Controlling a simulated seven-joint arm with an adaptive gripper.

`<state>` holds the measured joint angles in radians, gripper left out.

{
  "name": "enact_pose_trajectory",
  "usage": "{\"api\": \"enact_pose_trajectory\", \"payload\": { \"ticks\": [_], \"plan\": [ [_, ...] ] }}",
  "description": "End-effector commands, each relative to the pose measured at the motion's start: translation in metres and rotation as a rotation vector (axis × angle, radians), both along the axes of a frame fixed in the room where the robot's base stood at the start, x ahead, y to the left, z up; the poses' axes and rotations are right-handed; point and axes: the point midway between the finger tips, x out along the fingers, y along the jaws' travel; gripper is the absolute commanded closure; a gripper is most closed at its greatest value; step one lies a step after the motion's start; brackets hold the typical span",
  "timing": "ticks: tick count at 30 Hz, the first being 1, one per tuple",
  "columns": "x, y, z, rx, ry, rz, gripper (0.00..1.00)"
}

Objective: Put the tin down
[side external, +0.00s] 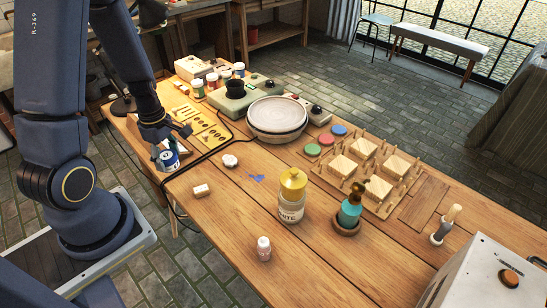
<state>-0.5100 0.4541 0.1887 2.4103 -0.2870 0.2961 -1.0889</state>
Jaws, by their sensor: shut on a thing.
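A small blue tin (169,160) with a white label is at the left edge of the wooden table. My gripper (166,143) is directly above it, shut on its upper part, which the fingers partly hide. The tin looks about upright. I cannot tell whether its base touches anything below.
A yellow tool tray (213,137) lies just right of my gripper, with a black cable beside it. A round turntable (277,117) stands behind. A white bottle with a yellow cap (291,196) stands mid-table. A wooden rack (372,165) is to the right.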

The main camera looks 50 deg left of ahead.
Motion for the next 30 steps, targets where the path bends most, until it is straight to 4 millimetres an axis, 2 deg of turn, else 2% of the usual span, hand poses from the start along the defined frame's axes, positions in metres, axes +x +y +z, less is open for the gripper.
{"api": "enact_pose_trajectory", "payload": {
  "ticks": [3, 6, 12, 19, 24, 30],
  "plan": [
    [0.029, 0.016, -0.016, 0.000, 0.001, -0.002, 0.80],
    [0.050, 0.027, -0.032, -0.002, 0.004, -0.002, 0.80],
    [0.076, 0.040, -0.066, -0.001, 0.000, -0.002, 0.80],
    [0.088, 0.047, -0.084, 0.000, 0.000, -0.002, 0.80],
    [0.087, 0.046, -0.108, -0.002, 0.002, -0.002, 0.80],
    [0.088, 0.046, -0.112, 0.000, -0.001, -0.002, 0.80]
  ]
}}
